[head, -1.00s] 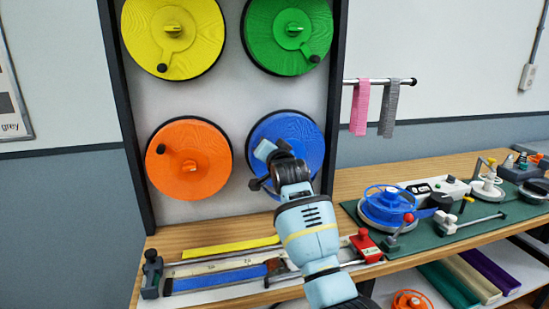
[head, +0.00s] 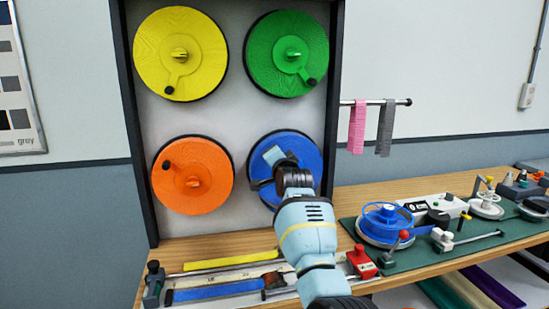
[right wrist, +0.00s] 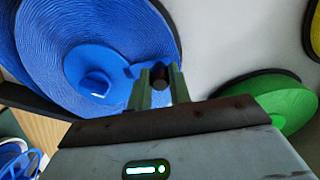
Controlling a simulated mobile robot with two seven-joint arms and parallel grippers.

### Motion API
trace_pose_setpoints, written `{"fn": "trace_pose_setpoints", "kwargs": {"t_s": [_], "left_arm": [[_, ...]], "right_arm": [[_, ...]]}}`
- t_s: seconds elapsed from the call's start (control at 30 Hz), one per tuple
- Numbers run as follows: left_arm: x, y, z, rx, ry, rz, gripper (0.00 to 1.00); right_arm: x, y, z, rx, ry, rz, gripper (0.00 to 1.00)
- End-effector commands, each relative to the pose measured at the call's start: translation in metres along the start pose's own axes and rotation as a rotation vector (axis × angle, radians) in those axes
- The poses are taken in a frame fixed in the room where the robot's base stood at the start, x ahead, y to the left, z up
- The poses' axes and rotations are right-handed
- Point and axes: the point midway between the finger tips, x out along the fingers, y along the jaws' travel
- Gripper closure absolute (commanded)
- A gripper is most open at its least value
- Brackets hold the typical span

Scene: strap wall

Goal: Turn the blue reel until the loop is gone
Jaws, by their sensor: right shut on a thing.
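The blue reel (head: 309,149) is mounted at the lower right of the wall panel. My right gripper (head: 266,172) is in front of its left part and hides much of it. In the right wrist view, the gripper (right wrist: 158,86) is shut on the black crank knob (right wrist: 160,74), beside the reel's blue hub (right wrist: 97,84). A blue strap (head: 215,291) lies flat in the front lane of the bench track. I cannot make out a loop in it. My left gripper is not in view.
Yellow (head: 207,62), green (head: 262,52) and orange (head: 210,160) reels share the panel. A rod (head: 399,102) with pink and grey straps sticks out at right. A green mat (head: 425,262) with several devices covers the right bench.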

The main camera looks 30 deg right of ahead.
Motion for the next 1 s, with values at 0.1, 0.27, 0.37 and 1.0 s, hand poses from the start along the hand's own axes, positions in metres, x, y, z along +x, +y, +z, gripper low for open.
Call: {"fn": "trace_pose_setpoints", "kwargs": {"t_s": [0.1,0.27,0.37,1.0], "left_arm": [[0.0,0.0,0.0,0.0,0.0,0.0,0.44],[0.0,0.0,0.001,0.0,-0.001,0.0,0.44],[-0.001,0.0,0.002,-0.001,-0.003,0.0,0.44],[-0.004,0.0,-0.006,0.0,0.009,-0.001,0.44]], "right_arm": [[0.0,-0.001,-0.002,0.0,0.003,-0.003,1.0],[0.0,-0.001,-0.002,-0.001,0.003,-0.003,1.0],[0.0,-0.001,-0.002,-0.001,0.003,-0.002,0.69],[-0.013,-0.001,-0.001,-0.001,0.003,-0.002,0.59]]}}
